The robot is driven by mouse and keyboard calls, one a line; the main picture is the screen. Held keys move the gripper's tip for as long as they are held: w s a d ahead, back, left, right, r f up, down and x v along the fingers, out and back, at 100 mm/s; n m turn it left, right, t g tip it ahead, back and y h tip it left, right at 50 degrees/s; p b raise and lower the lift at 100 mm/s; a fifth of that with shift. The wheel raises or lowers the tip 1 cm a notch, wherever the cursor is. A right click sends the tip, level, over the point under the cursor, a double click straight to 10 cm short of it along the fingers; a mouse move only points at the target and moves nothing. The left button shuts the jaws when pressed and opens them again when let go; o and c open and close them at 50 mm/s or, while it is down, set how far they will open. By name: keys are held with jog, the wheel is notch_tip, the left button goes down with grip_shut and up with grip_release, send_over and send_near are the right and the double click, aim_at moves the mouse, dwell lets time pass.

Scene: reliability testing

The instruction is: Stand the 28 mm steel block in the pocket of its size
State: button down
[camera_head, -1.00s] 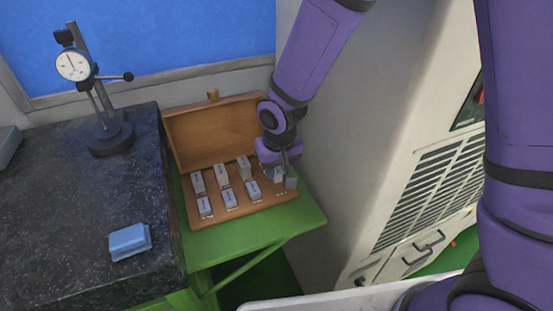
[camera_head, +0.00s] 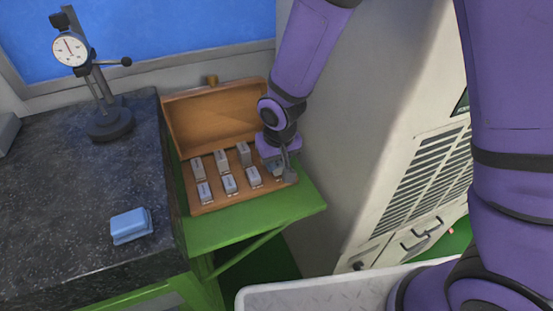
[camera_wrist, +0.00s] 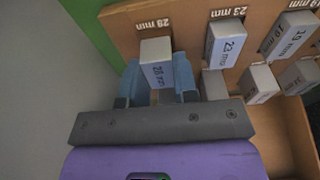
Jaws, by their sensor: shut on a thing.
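The 28 mm steel block (camera_wrist: 162,74) stands upright between the two blue fingers of my gripper (camera_wrist: 157,85) in the wrist view. My gripper is shut on it. The block is beside the "28 mm" marking at the end of the wooden case (camera_wrist: 180,18). How deep the block sits in the pocket there is hidden by the fingers. In the head view my gripper (camera_head: 280,173) is low over the right end of the case (camera_head: 233,205), and the block can hardly be made out.
Several other marked steel blocks stand in the case, among them the 23 mm block (camera_wrist: 225,45), close to my fingers. The raised lid (camera_head: 215,115) is behind. A dial gauge stand (camera_head: 108,122) and a blue box (camera_head: 130,226) are on the dark plate. A pale cabinet (camera_head: 370,130) stands right.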

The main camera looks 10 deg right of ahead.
aim_at(279, 167)
jog(key=shift+f, duration=0.45)
jog(key=c, duration=0.8)
grip_release()
notch_tip(279, 167, up, 11)
jog(key=s, duration=0.1)
jog(key=shift+s+d, duration=0.25)
